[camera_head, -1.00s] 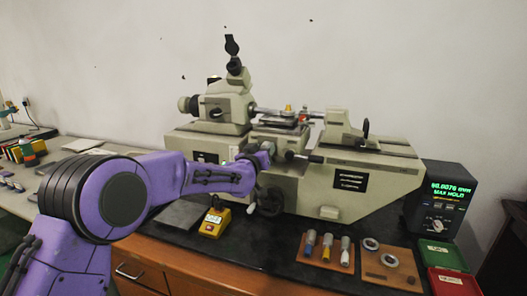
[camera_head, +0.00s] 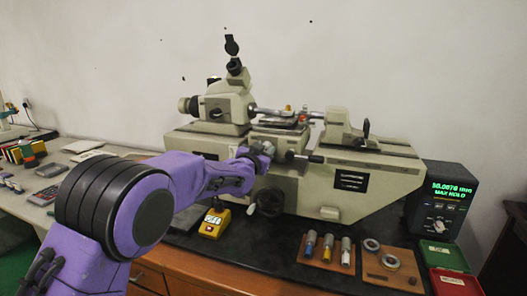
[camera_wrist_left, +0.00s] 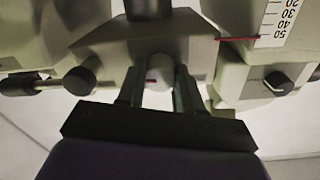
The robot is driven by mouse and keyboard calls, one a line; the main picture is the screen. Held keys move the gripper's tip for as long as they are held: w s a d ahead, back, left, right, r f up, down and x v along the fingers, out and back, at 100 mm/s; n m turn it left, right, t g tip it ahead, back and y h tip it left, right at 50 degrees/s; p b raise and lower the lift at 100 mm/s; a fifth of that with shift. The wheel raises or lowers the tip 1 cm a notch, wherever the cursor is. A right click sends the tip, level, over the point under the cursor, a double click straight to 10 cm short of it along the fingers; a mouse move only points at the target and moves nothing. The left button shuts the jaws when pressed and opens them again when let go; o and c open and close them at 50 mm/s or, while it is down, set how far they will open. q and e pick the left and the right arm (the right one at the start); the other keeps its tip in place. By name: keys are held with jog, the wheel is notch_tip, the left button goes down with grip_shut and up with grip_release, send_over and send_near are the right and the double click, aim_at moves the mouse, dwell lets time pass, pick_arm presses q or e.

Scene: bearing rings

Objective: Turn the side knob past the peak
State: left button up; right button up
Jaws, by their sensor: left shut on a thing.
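The grey-beige measuring machine (camera_head: 330,180) stands on the dark bench top. My left gripper (camera_head: 262,152) is at the front of its middle section, with my purple arm reaching in from the left. In the left wrist view, the two dark fingers of my left gripper (camera_wrist_left: 160,88) are closed around a pale rounded side knob (camera_wrist_left: 160,70) with a small dark red mark. The fingers hide the knob's sides. The display box (camera_head: 440,197) shows green digits ending in .0076 mm and the words MAX HOLD. My right gripper is not in view.
A black handwheel (camera_head: 269,203) and a black-ended lever (camera_head: 313,158) are close to my gripper. A yellow device (camera_head: 215,222) sits in front of the machine.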

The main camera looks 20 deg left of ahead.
pick_arm(q)
jog(key=shift+f, duration=0.25)
jog(key=o, duration=1)
jog(key=shift+o, duration=0.2)
jog(key=shift+r, duration=0.1)
jog(key=shift+s, duration=0.1)
jog(key=s+b, duration=0.3)
jog(key=s, duration=0.7)
jog(key=shift+s+a, duration=0.2)
jog(key=shift+a, duration=0.15)
